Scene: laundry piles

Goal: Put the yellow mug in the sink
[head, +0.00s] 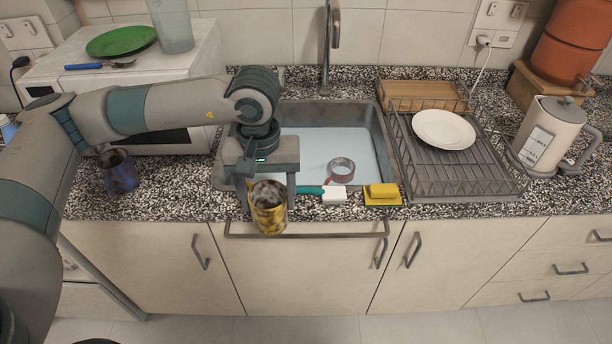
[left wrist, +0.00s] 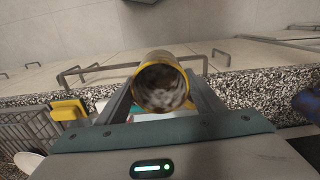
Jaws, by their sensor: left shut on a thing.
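The yellow mug (head: 268,209), dark and mottled, is held by my left gripper (head: 262,190) in front of the sink's near edge. In the left wrist view the mug (left wrist: 160,85) sits between the two fingers (left wrist: 165,95), its open mouth toward the camera. The left gripper is shut on it. The sink (head: 303,148) lies just behind the gripper, with a pale bottom. A red and grey mug or cup (head: 341,170) is in the sink's near right part. My right gripper is not in view.
A blue mug (head: 119,172) stands on the counter at left. A brush (head: 333,194) and yellow sponge (head: 382,194) lie along the sink's front edge. The faucet (head: 331,45) rises behind. A dish rack (head: 450,170) with a white plate (head: 443,129) and a kettle (head: 549,130) stand right.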

